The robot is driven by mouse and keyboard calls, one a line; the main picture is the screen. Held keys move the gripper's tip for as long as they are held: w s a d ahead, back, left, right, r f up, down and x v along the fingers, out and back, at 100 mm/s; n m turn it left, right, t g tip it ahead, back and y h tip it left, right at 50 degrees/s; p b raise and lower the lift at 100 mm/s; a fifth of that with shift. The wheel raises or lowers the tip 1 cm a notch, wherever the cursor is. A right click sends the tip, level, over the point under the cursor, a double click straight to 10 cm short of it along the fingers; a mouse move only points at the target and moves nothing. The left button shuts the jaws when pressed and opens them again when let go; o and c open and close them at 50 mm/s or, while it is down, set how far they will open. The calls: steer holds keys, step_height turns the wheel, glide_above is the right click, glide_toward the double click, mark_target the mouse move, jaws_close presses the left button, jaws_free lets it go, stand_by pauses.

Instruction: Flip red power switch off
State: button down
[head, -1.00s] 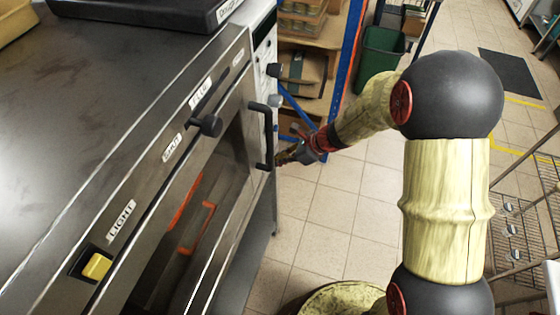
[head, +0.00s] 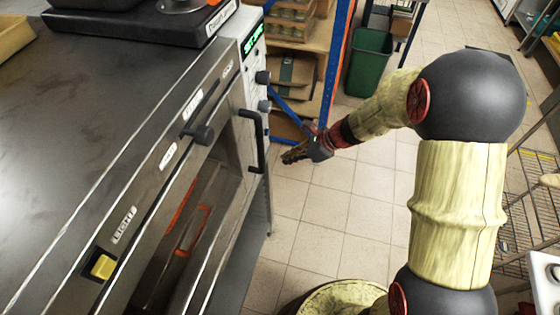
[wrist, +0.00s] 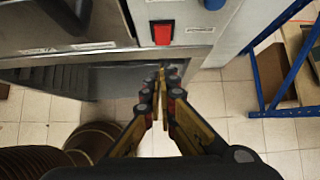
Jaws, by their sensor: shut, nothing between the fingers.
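The red power switch (wrist: 162,32) shows in the wrist view, set in a pale panel with a "POWER" label (wrist: 200,30) to its right. Its on or off position is hard to tell. My gripper (wrist: 161,77) is shut and empty, its fingertips below the switch in the picture and apart from it. In the head view my gripper (head: 288,157) is beside the oven's front, near the black door handle (head: 254,142). The switch cannot be made out in the head view.
A blue-framed shelf (head: 333,60) and green bin (head: 368,62) stand behind. Tiled floor (head: 335,215) is open below my arm.

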steer(key=p+v, duration=0.1)
steer(key=v, duration=0.5)
steer(key=shift+a+r, duration=0.15)
steer(key=shift+a, duration=0.05)
steer(key=shift+p, duration=0.6)
steer(key=w+d+h+p, duration=0.1)
steer(key=p, duration=0.2)
steer(key=shift+f+g, duration=0.3)
steer(key=shift+f, duration=0.1)
steer(key=shift+a, duration=0.1)
